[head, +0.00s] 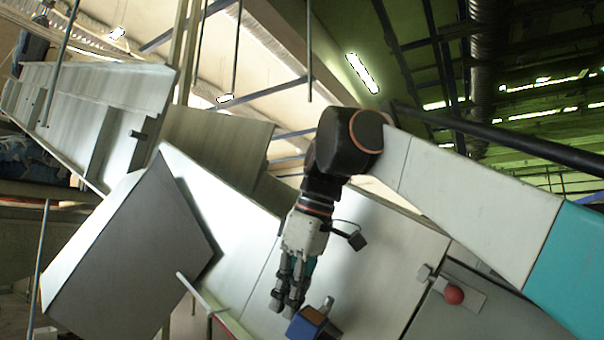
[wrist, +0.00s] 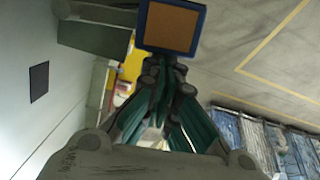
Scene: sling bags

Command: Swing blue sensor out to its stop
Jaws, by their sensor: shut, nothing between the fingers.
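The blue sensor (head: 308,326) is a small blue box with a brown face and a grey piece on top, cut off by the bottom edge of the head view. In the wrist view the sensor (wrist: 171,27) shows its square brown face in a blue frame, straight beyond the fingertips. My gripper (head: 285,304) points down beside the sensor, just left of it in the head view. Its fingers (wrist: 166,66) are together, with nothing held. I cannot tell whether the fingertips touch the sensor. The sensor's mount is mostly hidden.
A large grey angled box (head: 130,250) and pale machine panels stand left of my gripper. A thin pale bar (head: 203,295) juts up nearby. Open floor (wrist: 255,60) shows in the wrist view.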

